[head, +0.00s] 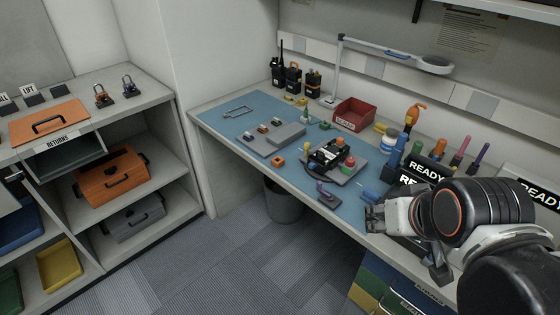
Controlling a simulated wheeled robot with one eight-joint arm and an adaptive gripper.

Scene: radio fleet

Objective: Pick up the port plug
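I cannot say for certain which thing is the port plug. Several small parts lie on the blue mat (225,118): an orange piece (278,161) near the front, a purple piece (325,190) on a dark base, and small coloured pieces on a grey tray (262,148). An opened radio (328,158) sits on a grey plate among coloured knobs. My gripper (371,211) is at the front edge of the bench, right of the purple piece and apart from it. Its fingers are small and partly hidden, so I cannot tell their opening.
A red bin (353,114) and handheld radios (291,77) stand at the back. A lamp (436,65) overhangs the bench. Bottles, markers and READY signs (424,170) crowd the right side near my arm. Shelves with an orange case (114,177) stand at left.

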